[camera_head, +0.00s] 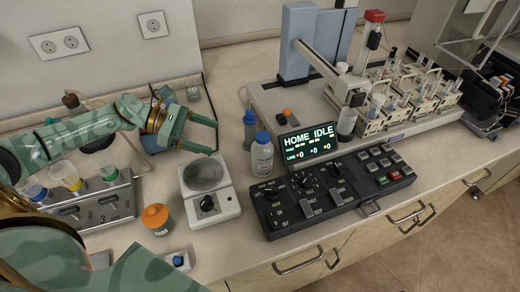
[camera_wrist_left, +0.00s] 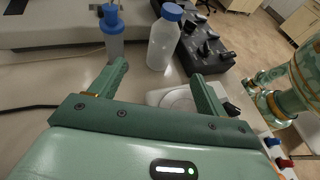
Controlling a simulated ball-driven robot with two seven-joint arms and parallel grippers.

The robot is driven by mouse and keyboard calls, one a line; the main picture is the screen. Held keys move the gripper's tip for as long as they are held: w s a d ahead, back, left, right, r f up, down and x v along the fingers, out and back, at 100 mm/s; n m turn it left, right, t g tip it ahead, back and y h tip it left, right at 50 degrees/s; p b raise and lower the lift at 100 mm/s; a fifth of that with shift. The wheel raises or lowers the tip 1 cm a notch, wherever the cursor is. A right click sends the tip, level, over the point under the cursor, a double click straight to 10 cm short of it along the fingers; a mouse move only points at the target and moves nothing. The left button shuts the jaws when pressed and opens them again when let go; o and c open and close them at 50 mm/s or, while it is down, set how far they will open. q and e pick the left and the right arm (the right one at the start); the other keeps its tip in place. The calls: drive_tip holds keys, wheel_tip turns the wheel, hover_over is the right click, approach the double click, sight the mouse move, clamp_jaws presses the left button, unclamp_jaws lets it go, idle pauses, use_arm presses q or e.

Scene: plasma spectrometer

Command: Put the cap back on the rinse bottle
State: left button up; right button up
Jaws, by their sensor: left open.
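A translucent white bottle with a blue cap-like top (camera_head: 262,155) stands upright left of the display; it also shows in the wrist view (camera_wrist_left: 163,45). Just behind it is a bluish bottle with a blue top and thin tube (camera_head: 249,130), also in the wrist view (camera_wrist_left: 112,40). I cannot tell which is the rinse bottle. A small blue round piece (camera_head: 178,261) sits on a white block at the front edge; I cannot tell if it is a loose cap. My left gripper (camera_head: 213,137) is open and empty, left of the bottles and above the bench. Green parts of my other arm show in the wrist view.
A white hotplate-like device (camera_head: 211,207) lies below my left gripper. An orange-capped jar (camera_head: 157,219) is in front. A black control panel (camera_head: 330,192) and the display (camera_head: 308,146) stand right of the bottles. A rack with several coloured cups (camera_head: 105,205) is at left.

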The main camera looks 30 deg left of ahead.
use_arm(q)
drive_tip(key=shift+s+d+r, duration=0.1)
drive_tip(key=shift+s, duration=0.05)
approach(262, 155)
drive_tip(key=w+f, duration=0.1)
drive_tip(key=w+d+f, duration=0.1)
drive_tip(key=w, duration=0.1)
drive_tip(key=w+d+f, duration=0.1)
drive_tip(key=f, duration=0.1)
drive_tip(key=shift+w+f, duration=0.1)
drive_tip(key=shift+w, duration=0.1)
drive_tip(key=shift+w+d+f, duration=0.2)
drive_tip(key=shift+d+f, duration=0.1)
drive_tip(key=shift+d, duration=0.2)
drive_tip(key=x, duration=0.2)
drive_tip(key=p+x, duration=0.1)
drive_tip(key=x, duration=0.2)
drive_tip(key=shift+s+f, duration=0.2)
drive_tip(key=shift+f, duration=0.1)
drive_tip(key=c, duration=1.2)
